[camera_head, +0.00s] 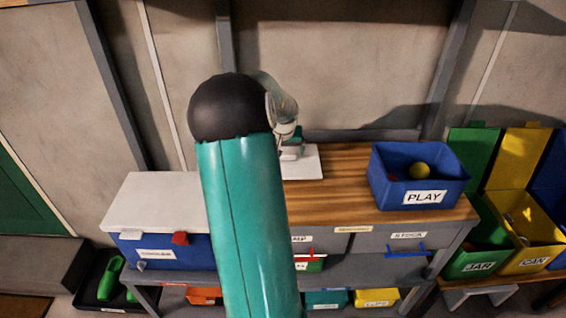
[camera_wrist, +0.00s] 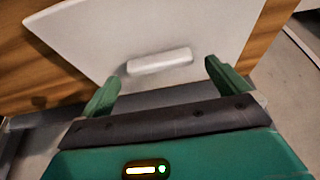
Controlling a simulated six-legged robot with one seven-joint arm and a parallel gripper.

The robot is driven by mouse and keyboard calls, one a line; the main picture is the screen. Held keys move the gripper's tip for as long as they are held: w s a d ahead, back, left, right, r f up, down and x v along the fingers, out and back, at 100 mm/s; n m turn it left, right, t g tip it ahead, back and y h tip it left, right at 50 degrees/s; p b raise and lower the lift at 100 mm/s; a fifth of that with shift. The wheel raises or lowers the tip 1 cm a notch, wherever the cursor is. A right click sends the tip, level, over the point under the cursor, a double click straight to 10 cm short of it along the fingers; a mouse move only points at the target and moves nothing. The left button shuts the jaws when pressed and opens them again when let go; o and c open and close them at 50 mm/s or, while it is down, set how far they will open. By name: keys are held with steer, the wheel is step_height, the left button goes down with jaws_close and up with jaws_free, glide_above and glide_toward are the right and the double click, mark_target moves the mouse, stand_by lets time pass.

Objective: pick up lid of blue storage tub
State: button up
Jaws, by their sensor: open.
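A white flat lid (camera_wrist: 90,32) with a raised white bar handle (camera_wrist: 160,61) fills the top of the wrist view. In the head view the lid (camera_head: 310,166) lies on the wooden bench top, partly hidden behind my arm. The blue tub (camera_head: 390,195) labelled PLAY stands open on the bench to its right, with a yellow ball inside. My gripper (camera_wrist: 162,82) is open, its green fingers apart. The handle appears between and just beyond the fingertips, with nothing held. In the head view my gripper (camera_head: 291,146) is small and partly hidden, over the lid.
A blue cooler (camera_head: 190,254) with a white top stands left of the bench. Grey drawers (camera_head: 385,241) and coloured bins sit below the bench top. Green and yellow (camera_head: 535,236) bins with raised lids stand at the right. Bare bench top lies between lid and tub.

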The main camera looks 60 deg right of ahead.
steer(key=shift+x, duration=1)
steer(key=shift+c, duration=0.4)
steer(key=c, duration=0.8)
steer(key=shift+r, duration=0.1)
steer(key=shift+c, duration=0.2)
